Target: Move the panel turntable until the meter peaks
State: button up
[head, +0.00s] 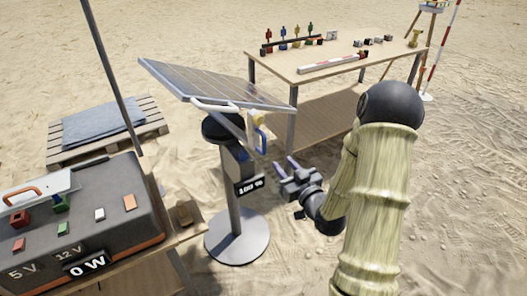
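The solar panel (215,85) is tilted on top of a grey post with a round base (238,240). A black turntable head (218,130) sits under it. A white bar handle (214,107) runs along the panel's near edge, and a blue and yellow piece (258,132) hangs at its right. A small display (249,186) on the post seems to read 100 %. My gripper (287,168) is to the right of the post, below the panel, with its two fingers apart. It is empty and appears not to touch anything.
A grey box (90,215) marked 5 V and 12 V, with a 0 W display (87,263), stands at left on a wooden bench. A pallet (108,138) lies behind it. A wooden table (345,62) with small coloured items stands at back right. Sand at right is open.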

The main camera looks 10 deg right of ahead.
aim_at(265, 145)
jog(key=shift+a+f+b, duration=0.2)
jog(key=shift+f+b, duration=0.05)
jog(key=shift+b, duration=0.15)
jog(key=x, duration=0.7)
jog(key=p+x, duration=0.1)
jog(key=x, duration=0.3)
jog(key=shift+s+a+r, duration=0.1)
jog(key=shift+a+r, duration=0.15)
jog(key=shift+w, duration=0.6)
jog(key=shift+a, duration=0.2)
jog(key=shift+d, duration=0.1)
jog(key=shift+d, duration=0.1)
jog(key=c, duration=0.3)
jog(key=shift+s, duration=0.1)
grip_shut()
